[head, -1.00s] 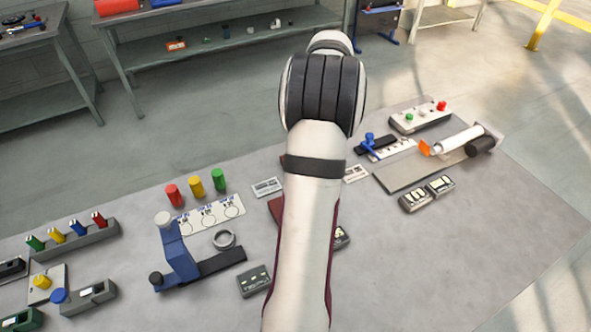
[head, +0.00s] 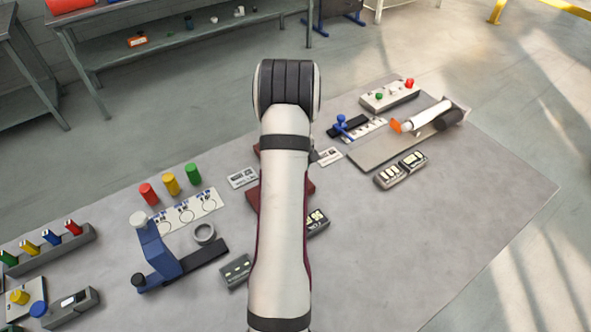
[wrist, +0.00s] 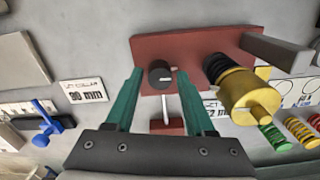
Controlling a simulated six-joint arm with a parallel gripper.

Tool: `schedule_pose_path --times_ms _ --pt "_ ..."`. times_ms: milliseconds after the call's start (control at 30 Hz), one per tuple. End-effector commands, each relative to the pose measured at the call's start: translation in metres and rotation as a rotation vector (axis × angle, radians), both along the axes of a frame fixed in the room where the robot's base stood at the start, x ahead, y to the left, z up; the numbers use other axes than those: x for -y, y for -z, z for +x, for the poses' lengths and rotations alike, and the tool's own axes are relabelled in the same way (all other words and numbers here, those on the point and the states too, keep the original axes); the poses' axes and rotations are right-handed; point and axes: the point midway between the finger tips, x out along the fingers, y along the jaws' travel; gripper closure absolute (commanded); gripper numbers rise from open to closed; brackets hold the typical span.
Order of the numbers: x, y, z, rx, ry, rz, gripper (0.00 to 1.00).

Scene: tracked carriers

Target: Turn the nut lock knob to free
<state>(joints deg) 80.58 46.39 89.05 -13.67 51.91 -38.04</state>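A black round knob (wrist: 160,73) with a light mark sits on a dark red plate (wrist: 200,45) in the wrist view; it appears to be the nut lock knob. My gripper (wrist: 158,78) is open, with its green fingers apart on either side of the knob's image; I cannot tell whether they touch it. A pale rod (wrist: 166,108) runs from near the knob toward a small red block (wrist: 168,126). A gold cylinder (wrist: 248,95) with a black ribbed part stands right of the knob. In the head view, my arm hides the knob and most of the red plate (head: 252,196).
Red, yellow and green cylinders (head: 171,184) and a blue bracket (head: 160,248) stand left of my arm. A white cylinder on a grey plate (head: 370,155) and a button box (head: 390,95) lie right. The table's front right is clear.

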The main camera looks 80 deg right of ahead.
Motion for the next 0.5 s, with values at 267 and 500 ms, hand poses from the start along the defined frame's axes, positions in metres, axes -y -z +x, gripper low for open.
schedule_pose_path --times_ms 267,500 --pt "0.0001 -0.0004 0.0001 0.0 0.0 0.0 0.98" --pt "0.0001 -0.0005 0.0001 0.0 0.004 0.0 1.0"
